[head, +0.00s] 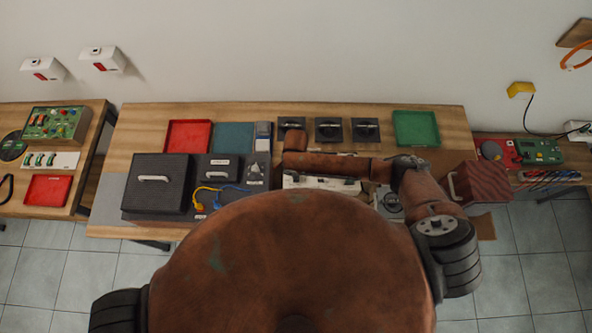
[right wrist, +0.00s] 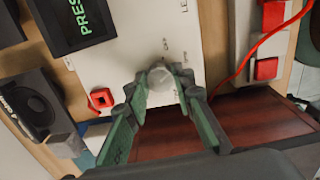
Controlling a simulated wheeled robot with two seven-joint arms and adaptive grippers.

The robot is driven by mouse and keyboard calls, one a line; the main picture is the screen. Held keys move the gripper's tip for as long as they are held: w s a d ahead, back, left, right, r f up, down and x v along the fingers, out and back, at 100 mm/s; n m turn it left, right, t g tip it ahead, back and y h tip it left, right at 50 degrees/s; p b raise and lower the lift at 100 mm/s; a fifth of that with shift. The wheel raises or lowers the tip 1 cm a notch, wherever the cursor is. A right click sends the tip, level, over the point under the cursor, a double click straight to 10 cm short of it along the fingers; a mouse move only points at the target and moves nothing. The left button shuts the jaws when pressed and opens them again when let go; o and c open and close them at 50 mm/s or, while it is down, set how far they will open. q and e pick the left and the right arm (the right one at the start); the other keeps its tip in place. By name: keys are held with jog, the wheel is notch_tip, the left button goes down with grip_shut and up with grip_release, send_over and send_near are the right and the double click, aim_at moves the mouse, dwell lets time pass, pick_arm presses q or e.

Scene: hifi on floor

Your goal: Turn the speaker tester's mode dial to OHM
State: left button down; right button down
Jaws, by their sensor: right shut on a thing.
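In the right wrist view the speaker tester is a white panel (right wrist: 125,50) with a dark display (right wrist: 84,20) showing green letters. Its mode dial is a pale round knob (right wrist: 160,73) with small marks printed around it, too small to read surely. My right gripper (right wrist: 161,80) is shut on the knob, its green-lined fingers on either side. The dial's setting cannot be read. In the head view, my right arm covers much of a white unit (head: 320,183), probably the tester, at mid-table, and hides the dial. My left gripper is out of view.
In the wrist view, a red socket (right wrist: 102,98) sits on the panel, a black speaker (right wrist: 35,102) lies left, and a red cable (right wrist: 262,42) runs right. In the head view, black boxes (head: 157,184) stand left; red (head: 187,135) and green trays (head: 416,128) lie behind.

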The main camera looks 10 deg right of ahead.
jog(key=shift+r+m+p, duration=0.1)
jog(key=shift+m+p, duration=0.45)
jog(key=shift+m, duration=0.05)
jog(key=c, duration=1.7)
grip_release()
jog(key=shift+o, duration=0.2)
notch_tip(320, 180, up, 12)
jog(key=shift+d, duration=0.1)
